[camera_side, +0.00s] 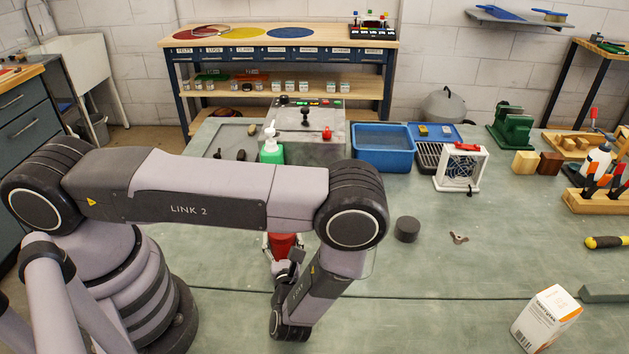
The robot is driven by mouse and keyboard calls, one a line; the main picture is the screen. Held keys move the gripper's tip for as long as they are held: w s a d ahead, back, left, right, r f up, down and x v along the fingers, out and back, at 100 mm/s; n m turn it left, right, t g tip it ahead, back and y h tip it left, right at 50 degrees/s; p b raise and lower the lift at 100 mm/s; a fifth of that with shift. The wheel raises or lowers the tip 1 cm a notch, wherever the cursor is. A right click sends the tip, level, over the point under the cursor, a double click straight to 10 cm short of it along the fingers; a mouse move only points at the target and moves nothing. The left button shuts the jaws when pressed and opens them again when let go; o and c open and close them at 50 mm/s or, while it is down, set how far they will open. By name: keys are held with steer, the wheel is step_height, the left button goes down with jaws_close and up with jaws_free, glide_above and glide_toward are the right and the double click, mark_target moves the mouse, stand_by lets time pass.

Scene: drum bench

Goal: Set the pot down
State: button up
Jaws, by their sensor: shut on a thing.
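A red object (284,246), which looks like the pot, shows just below my upper arm link. The link hides its top, so I cannot make out its full shape. My gripper (283,262) is shut on it from the near side, and my wrist and forearm partly cover the grip. I cannot tell whether the red pot touches the green bench top (430,270) or is held just above it.
A dark grey cylinder (407,229) and a small three-lobed part (459,237) lie right of my elbow. A white-orange box (546,318) stands front right. The bench's front middle is clear.

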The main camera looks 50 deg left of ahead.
steer(key=shift+f, duration=0.2)
steer(key=o, duration=1.2)
steer(key=shift+r, duration=0.1)
